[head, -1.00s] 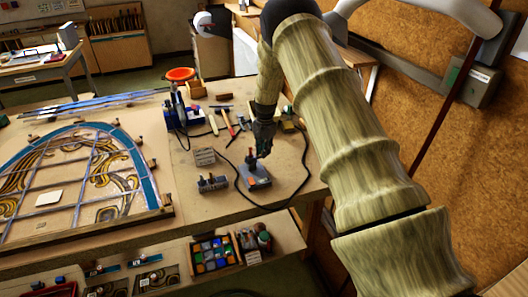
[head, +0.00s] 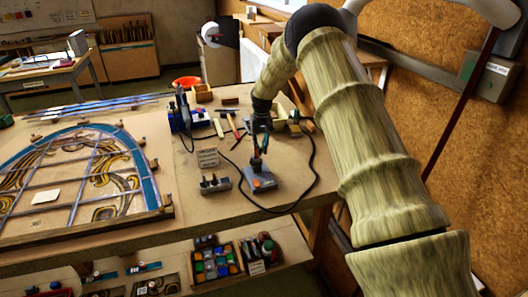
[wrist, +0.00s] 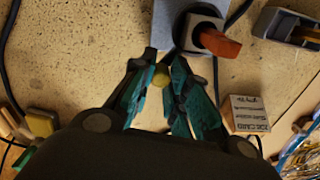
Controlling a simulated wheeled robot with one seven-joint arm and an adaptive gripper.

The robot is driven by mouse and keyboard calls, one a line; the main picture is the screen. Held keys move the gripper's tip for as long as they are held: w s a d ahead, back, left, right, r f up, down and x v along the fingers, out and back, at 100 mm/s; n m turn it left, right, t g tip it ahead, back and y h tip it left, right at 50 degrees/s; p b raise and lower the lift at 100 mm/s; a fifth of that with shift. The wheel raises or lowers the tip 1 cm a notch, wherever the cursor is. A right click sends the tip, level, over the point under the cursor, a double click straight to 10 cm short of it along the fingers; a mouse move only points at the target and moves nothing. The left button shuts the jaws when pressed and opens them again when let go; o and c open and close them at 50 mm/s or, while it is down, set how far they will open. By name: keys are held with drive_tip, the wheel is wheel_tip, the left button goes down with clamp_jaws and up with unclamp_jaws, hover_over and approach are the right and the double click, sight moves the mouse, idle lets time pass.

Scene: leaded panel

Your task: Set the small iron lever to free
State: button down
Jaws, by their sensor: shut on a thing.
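The lever's blue-grey base (head: 260,183) stands on the workbench near its front edge, and it shows in part at the top of the wrist view (wrist: 238,12). A red-orange handle (wrist: 218,43) sits on a square grey plate there, just beyond my fingertips. My gripper (head: 260,151) is over the base, its teal fingers pointing down. In the wrist view the fingers (wrist: 165,68) close around a small yellowish knob (wrist: 160,77), which I take for the lever's end. The lever's shaft and its setting marks are hidden or too small to read.
Hammers and blocks lie behind; the leaded panel (head: 165,213) fills the bench's left.

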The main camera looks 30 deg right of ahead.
drive_tip(key=shift+w+a+n+b, duration=0.35)
drive_tip(key=shift+a+n, duration=0.1)
drive_tip(key=shift+n, duration=0.6)
drive_tip(key=shift+w+a+n+b, duration=0.35)
drive_tip(key=shift+a+n, duration=0.05)
drive_tip(key=shift+n, duration=0.65)
drive_tip(key=shift+r, duration=0.1)
drive_tip(key=c, duration=1.3)
unclamp_jaws()
drive_tip(key=shift+w+a, duration=0.1)
drive_tip(key=r, duration=1.1)
drive_tip(key=shift+d+r, duration=0.25)
drive_tip(key=shift+r, duration=0.15)
drive_tip(key=shift+r, duration=0.1)
